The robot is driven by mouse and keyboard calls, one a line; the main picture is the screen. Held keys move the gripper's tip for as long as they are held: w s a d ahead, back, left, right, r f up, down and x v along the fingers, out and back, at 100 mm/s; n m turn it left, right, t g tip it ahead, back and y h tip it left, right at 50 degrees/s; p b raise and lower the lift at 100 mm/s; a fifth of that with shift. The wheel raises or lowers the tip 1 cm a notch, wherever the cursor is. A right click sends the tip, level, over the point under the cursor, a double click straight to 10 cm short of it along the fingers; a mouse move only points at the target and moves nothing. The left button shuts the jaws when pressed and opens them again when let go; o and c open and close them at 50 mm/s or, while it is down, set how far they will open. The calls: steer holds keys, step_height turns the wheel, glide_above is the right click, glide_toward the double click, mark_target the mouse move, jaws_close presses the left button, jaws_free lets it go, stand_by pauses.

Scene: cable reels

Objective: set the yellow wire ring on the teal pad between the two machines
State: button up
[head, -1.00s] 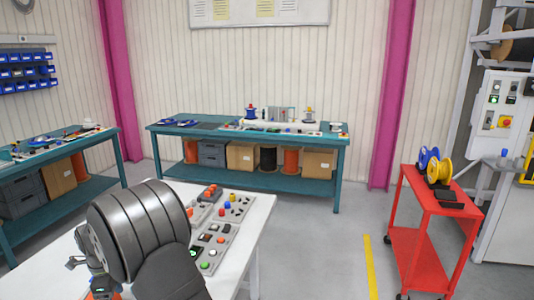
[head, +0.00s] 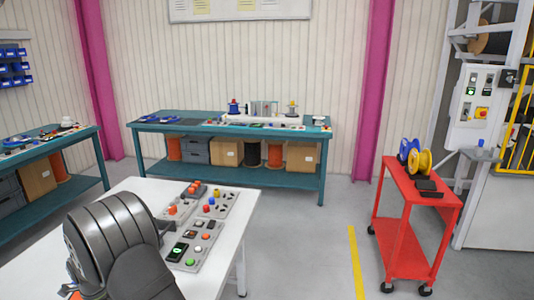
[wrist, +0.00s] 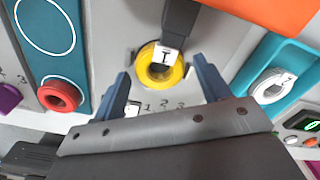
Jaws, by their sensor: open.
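A yellow ring (wrist: 160,68) lies on a grey panel in the wrist view. A white tag marked "I" on a dark strap or handle overlaps its upper part. My gripper (wrist: 160,76) is open, its two blue fingers on either side of the ring and a little below it in the picture. I cannot tell whether they touch it. A teal plate (wrist: 76,75) with a white oval outline is at the left, and a teal block (wrist: 259,82) at the right; I cannot tell whether either is the task's pad. The head view does not show my fingertips.
A red ring (wrist: 60,95) and a white ring (wrist: 272,85) flank the yellow one. An orange part (wrist: 275,12) is at the upper right. In the head view, a white table (head: 127,189) holds control panels, and a red cart (head: 434,201) carries blue and yellow spools.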

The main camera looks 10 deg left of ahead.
steer(key=shift+c, duration=0.2)
steer(key=c, duration=0.9)
step_height(320, 180, up, 8)
steer(key=shift+f, duration=0.25)
steer(key=s, duration=0.4)
steer(key=s+f, duration=0.1)
steer(key=s, duration=0.3)
steer(key=s+a+f, duration=0.1)
steer(key=s, duration=0.4)
steer(key=shift+f, duration=0.15)
steer(key=shift+s+f, duration=0.2)
steer(key=shift+s, duration=0.05)
steer(key=shift+f, duration=2.1)
